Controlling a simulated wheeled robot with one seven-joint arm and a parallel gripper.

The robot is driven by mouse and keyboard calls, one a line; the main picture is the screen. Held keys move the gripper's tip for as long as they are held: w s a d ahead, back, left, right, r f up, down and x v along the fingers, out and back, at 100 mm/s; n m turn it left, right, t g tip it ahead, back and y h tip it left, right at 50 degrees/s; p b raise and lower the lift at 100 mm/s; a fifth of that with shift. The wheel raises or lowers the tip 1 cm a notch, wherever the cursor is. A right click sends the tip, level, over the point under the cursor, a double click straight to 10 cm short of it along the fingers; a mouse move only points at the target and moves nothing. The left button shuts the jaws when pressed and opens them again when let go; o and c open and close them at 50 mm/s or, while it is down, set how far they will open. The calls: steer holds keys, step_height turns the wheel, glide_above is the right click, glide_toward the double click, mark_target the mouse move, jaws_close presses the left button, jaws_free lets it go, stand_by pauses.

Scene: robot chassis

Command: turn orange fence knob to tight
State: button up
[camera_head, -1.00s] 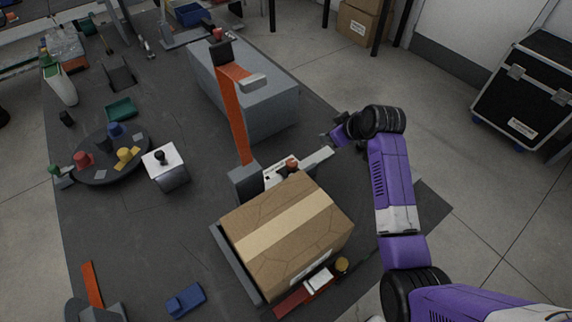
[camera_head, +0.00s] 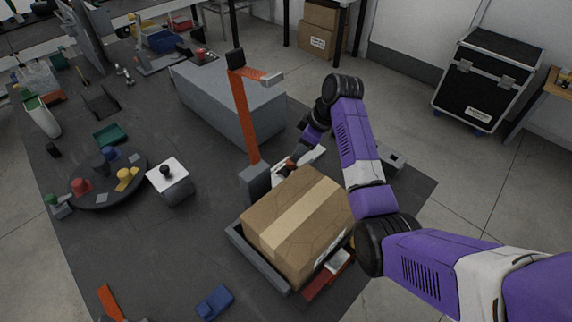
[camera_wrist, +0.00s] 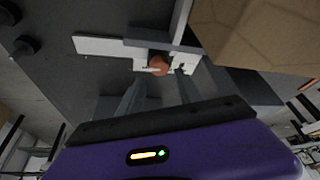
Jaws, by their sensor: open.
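The orange knob (camera_wrist: 157,66) sits on a white plate (camera_wrist: 100,45) in the wrist view, with a pale pointer or mark across it. It lies between and just beyond the fingertips of my gripper (camera_wrist: 160,76), which is open and empty. In the head view my gripper (camera_head: 297,155) is down at the plate behind the cardboard box, and the knob is mostly hidden there. I cannot tell whether a finger touches the knob, or read its setting.
A cardboard box (camera_head: 300,218) stands close in front of the knob. A tall orange post (camera_head: 245,120) rises just left, with a grey block (camera_head: 228,95) behind it. A white-topped knob box (camera_head: 168,180) and a round dark turntable (camera_head: 108,200) stand farther left.

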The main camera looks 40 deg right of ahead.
mark_target(291, 164)
steer(key=x, duration=0.7)
jaws_close()
